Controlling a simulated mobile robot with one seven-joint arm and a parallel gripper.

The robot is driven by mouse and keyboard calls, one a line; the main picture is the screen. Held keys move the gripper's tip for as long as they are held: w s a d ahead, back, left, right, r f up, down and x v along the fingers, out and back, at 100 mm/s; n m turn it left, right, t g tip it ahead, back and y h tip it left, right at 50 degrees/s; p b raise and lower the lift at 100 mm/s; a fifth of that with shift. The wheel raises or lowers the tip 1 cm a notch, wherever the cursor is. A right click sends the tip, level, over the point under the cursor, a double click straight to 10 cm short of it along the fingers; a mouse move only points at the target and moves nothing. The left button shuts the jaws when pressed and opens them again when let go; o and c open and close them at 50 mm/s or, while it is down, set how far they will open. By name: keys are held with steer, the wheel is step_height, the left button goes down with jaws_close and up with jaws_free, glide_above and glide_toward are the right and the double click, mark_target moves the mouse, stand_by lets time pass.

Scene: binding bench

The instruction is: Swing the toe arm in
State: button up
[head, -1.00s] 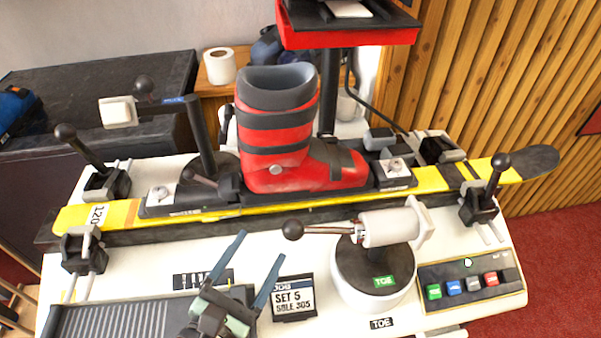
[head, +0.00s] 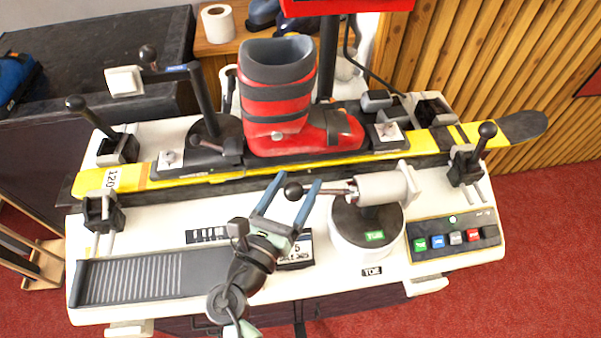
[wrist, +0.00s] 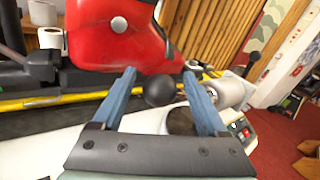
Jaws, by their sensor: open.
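The toe arm is a pale cylinder (head: 382,188) on a round white pedestal labelled TOE (head: 366,240), in front of the ski. Its handle ends in a dark ball knob (head: 293,190) pointing left. My gripper (head: 293,186) is open, with its blue fingers on either side of the knob. In the wrist view the knob (wrist: 160,90) shows between the two fingers, and I see no contact. The red ski boot (head: 275,100) stands upright on the yellow ski (head: 205,173), behind my gripper.
A panel of coloured buttons (head: 453,238) lies right of the pedestal. A ribbed dark tray (head: 150,280) is at front left. Clamps with black ball levers (head: 480,150) stand along the ski. A SET 5 card (head: 299,250) is partly hidden by my gripper.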

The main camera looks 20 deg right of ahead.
steer(key=shift+x, duration=1.25)
steer(key=c, duration=1.1)
jaws_close()
steer(key=shift+a+f, duration=0.1)
steer(key=shift+f, duration=0.05)
